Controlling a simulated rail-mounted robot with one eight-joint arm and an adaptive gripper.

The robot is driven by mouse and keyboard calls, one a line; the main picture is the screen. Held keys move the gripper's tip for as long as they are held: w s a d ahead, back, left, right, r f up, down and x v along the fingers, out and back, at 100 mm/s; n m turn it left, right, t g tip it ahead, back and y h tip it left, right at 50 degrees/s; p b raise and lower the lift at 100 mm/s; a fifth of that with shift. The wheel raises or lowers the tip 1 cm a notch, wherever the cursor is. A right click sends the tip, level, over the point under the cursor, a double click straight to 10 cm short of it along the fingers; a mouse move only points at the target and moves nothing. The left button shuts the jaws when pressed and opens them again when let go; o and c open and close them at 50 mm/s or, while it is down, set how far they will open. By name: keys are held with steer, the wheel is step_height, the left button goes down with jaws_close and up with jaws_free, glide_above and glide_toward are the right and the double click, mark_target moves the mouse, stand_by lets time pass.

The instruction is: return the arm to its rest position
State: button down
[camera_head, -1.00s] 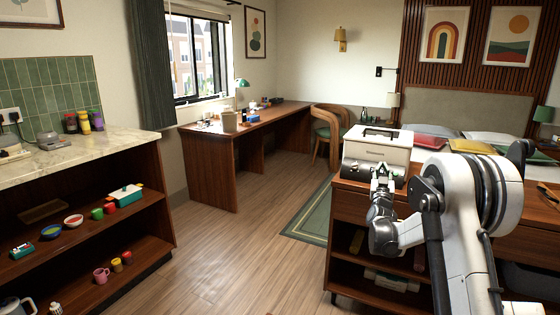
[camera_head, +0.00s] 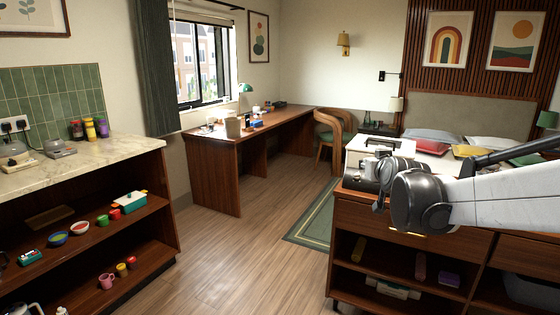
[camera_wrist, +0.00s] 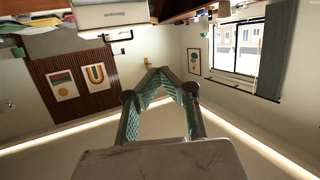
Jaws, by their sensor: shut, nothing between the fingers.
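My gripper (camera_wrist: 160,76) is shut, its two fingers meeting at the tips with nothing between them in the wrist view. In the head view my arm (camera_head: 475,200) comes in from the right edge and lies roughly level above the wooden cabinet on the right. Its wrist end is in front of a white case with a dark handle (camera_head: 366,150); the fingertips are hard to make out there. The wrist view is upside down and shows walls, ceiling and the underside of its surroundings, with the white case at the top (camera_wrist: 112,15).
The wooden cabinet (camera_head: 345,225) with open shelves stands below my arm. A marble-topped counter (camera_head: 80,160) with shelves of small items is on the left. A desk (camera_head: 225,155) stands by the window. The floor (camera_head: 235,255) between them is clear.

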steer(key=s+a+f+g+p, duration=0.1)
steer(key=s+f+g, duration=0.1)
steer(key=s, duration=1.1)
steer(key=s+a+f+g+p, duration=0.2)
steer(key=s+f+g, duration=0.1)
steer(key=s, duration=1)
steer(key=s+a+f+g+p, duration=0.1)
steer(key=s+a+f+g, duration=0.1)
steer(key=s, duration=1.1)
step_height(320, 180, down, 2)
steer(key=shift+s+f+g+y, duration=0.2)
steer(key=shift+f+g+y, duration=0.1)
steer(key=shift+g, duration=0.3)
steer(key=shift+a, duration=0.1)
